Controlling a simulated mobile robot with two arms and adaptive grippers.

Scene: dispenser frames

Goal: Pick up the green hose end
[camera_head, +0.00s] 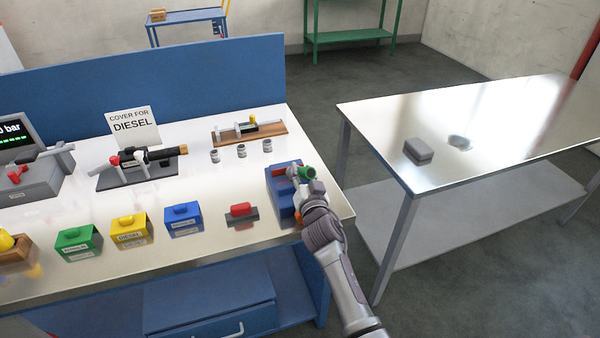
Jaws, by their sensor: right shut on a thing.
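The green hose end (307,171) shows as a small green piece at the right end of the white bench top. My right gripper (297,176) is at it, shut on it, beside the blue holder (281,207). The fingers are small and partly hidden behind the wrist, so the exact hold is hard to see. A red-orange piece (278,170) lies on the holder just left of the fingers. I cannot tell whether the green hose end still touches the holder. My left gripper is out of view.
Green (78,239), yellow (131,229) and blue (183,219) boxes and a red-topped block (240,213) line the front. A sign (132,124) reads "COVER FOR DIESEL". Fittings (241,151) stand behind. A metal table (480,130), with much free top, is right across a gap.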

